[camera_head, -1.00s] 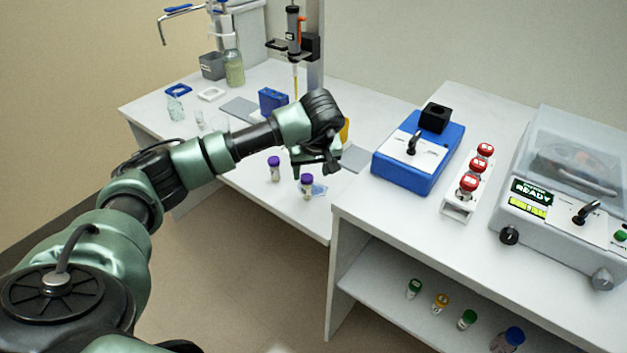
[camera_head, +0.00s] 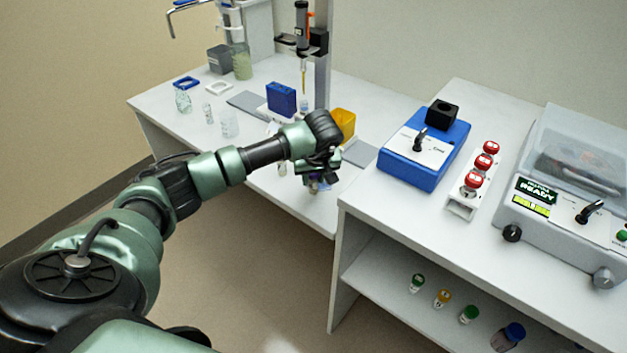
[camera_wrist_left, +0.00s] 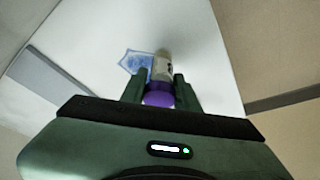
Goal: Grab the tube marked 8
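My left gripper (camera_head: 318,182) is low over the front right part of the left bench. In the left wrist view its two fingers (camera_wrist_left: 160,88) stand on either side of a purple-capped tube (camera_wrist_left: 162,68), cap toward the camera. The fingers are very close to the tube; I cannot tell whether they press on it. In the head view this tube is mostly hidden by the gripper. A second tube (camera_head: 283,169) stands just left of the gripper, partly covered by the arm. No number is readable on either tube. My right gripper is not in view.
A clear bluish piece (camera_wrist_left: 136,62) lies beside the held-around tube. A yellow container (camera_head: 343,122) and blue box (camera_head: 281,97) stand behind the gripper. The higher right bench (camera_head: 400,208) carries a blue device (camera_head: 437,160), red-capped tubes and a centrifuge (camera_head: 560,195). Capped tubes stand on its lower shelf.

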